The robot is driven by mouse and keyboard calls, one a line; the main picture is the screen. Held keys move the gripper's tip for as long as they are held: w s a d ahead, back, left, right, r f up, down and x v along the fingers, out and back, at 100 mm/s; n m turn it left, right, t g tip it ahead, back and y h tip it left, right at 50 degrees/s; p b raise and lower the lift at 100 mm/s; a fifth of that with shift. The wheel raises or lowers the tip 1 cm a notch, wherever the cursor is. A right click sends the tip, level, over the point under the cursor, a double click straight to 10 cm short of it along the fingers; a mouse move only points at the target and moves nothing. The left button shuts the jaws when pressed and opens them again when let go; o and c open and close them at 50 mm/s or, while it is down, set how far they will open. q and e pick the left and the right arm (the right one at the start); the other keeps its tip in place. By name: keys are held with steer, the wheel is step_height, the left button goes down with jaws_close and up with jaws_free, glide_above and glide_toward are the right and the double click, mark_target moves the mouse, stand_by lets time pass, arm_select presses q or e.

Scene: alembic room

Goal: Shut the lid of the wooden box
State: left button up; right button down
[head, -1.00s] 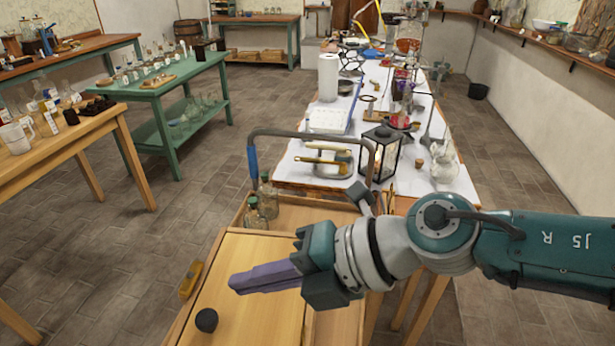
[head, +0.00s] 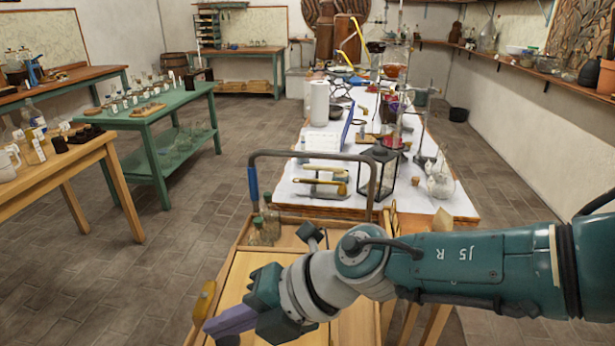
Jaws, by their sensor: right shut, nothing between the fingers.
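The wooden box (head: 245,263) is low in the head view, and its pale top panel, seemingly the lid, looks flat. I cannot tell whether it is fully shut. A dark round knob on the panel (head: 229,341) shows only partly at the bottom edge, under my gripper. My right gripper (head: 218,326) is shut and empty, its purple fingers together and pointing left over the panel. Whether they touch it is unclear. My right arm hides the right part of the box. My left gripper is not in view.
A metal handle bar with a blue grip (head: 253,185) rises behind the box. Glass bottles (head: 262,232) stand by it. A yellow object (head: 204,301) is at the left edge. A lantern (head: 378,175) stands on the cluttered white-topped table (head: 455,203).

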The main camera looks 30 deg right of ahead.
steer(key=shift+w+a+f+b, duration=0.1)
steer(key=shift+a+f+b, duration=0.15)
steer(key=shift+f, duration=0.35)
steer(key=shift+r, duration=0.1)
